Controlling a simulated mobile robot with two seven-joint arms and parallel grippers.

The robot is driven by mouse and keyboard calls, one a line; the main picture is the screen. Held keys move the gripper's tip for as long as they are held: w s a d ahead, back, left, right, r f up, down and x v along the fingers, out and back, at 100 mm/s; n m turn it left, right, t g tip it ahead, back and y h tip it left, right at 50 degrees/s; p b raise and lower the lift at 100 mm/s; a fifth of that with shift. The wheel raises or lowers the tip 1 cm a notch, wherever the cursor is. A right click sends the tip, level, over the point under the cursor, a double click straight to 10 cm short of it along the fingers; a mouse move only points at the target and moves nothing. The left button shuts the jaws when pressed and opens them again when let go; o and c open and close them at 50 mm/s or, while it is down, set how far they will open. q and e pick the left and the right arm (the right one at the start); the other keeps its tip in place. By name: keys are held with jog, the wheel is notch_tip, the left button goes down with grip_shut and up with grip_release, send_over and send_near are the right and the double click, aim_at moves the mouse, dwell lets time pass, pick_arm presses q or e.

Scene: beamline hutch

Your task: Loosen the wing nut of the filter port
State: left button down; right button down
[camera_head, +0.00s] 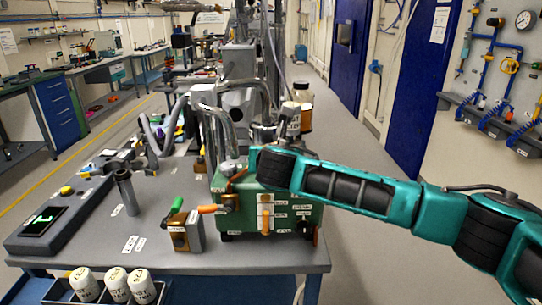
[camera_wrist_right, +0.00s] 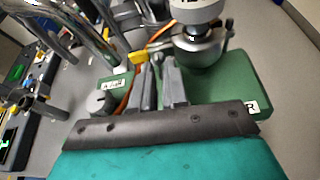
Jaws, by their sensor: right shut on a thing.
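The green pump box (camera_head: 290,213) stands on the grey bench with metal pipes rising behind it. My right arm reaches in from the right above it, and my right gripper shows in the wrist view (camera_wrist_right: 158,72). Its two grey fingers point down to the top of the green box (camera_wrist_right: 215,88), close beside a steel round fitting (camera_wrist_right: 203,47). They are shut on a small part that I take for the wing nut, which they mostly hide. A yellow and orange lever (camera_wrist_right: 137,58) lies just left of the fingertips. My left gripper is not in view.
A small brass-coloured block with a green handle (camera_head: 182,228) stands left of the green box. Several white-capped bottles (camera_head: 116,286) sit in a rack at the front. A dark screen unit (camera_head: 42,222) lies at the left. The bench front (camera_head: 130,243) has free room.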

jog(key=shift+w+d+r, duration=0.1)
jog(key=shift+r, duration=0.1)
jog(key=c, duration=1.3)
grip_release()
jog(key=shift+f, duration=0.1)
jog(key=shift+c, duration=0.2)
jog(key=shift+f, duration=0.15)
